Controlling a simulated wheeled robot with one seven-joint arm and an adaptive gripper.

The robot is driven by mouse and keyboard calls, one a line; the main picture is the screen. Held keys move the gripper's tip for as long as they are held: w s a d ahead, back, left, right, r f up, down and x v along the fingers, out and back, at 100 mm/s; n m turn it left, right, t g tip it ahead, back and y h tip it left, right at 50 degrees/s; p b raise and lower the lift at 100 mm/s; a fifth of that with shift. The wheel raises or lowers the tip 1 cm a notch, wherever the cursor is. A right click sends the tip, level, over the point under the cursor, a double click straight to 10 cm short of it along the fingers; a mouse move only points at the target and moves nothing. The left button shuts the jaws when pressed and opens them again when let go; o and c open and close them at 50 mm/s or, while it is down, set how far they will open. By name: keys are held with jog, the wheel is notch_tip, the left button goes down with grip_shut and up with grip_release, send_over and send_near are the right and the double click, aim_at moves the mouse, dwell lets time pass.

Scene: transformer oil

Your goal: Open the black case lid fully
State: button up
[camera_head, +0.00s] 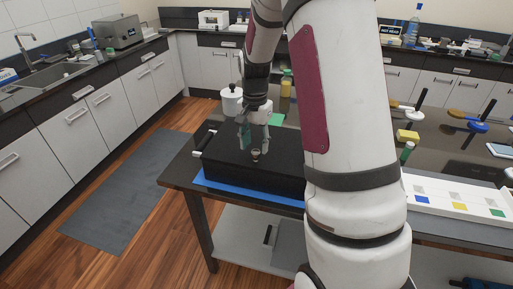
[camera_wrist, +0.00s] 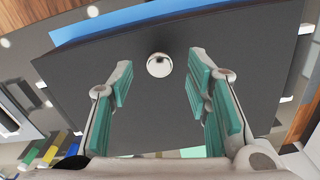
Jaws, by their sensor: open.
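The black case (camera_head: 262,177) lies with its lid closed on the dark table, on a blue mat (camera_head: 240,190). A small round metal knob (camera_head: 255,153) stands on the lid near its front edge. My gripper (camera_head: 256,142) is over the lid, pointing down, just behind the knob. In the wrist view the lid (camera_wrist: 215,50) fills most of the picture, and the knob (camera_wrist: 159,65) shows just beyond and between the fingertips. My gripper (camera_wrist: 152,75) is open, with green pads on both fingers and nothing between them. My arm hides the right part of the case.
A white pot (camera_head: 232,102) stands at the table's back left. A yellow bottle (camera_head: 286,84) is behind the case. Open floor lies left of the table.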

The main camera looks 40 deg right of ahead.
jog(key=shift+f, duration=1.3)
jog(key=shift+c, duration=0.5)
grip_shut()
jog(key=shift+w+d+r, duration=0.1)
jog(key=shift+r, duration=0.1)
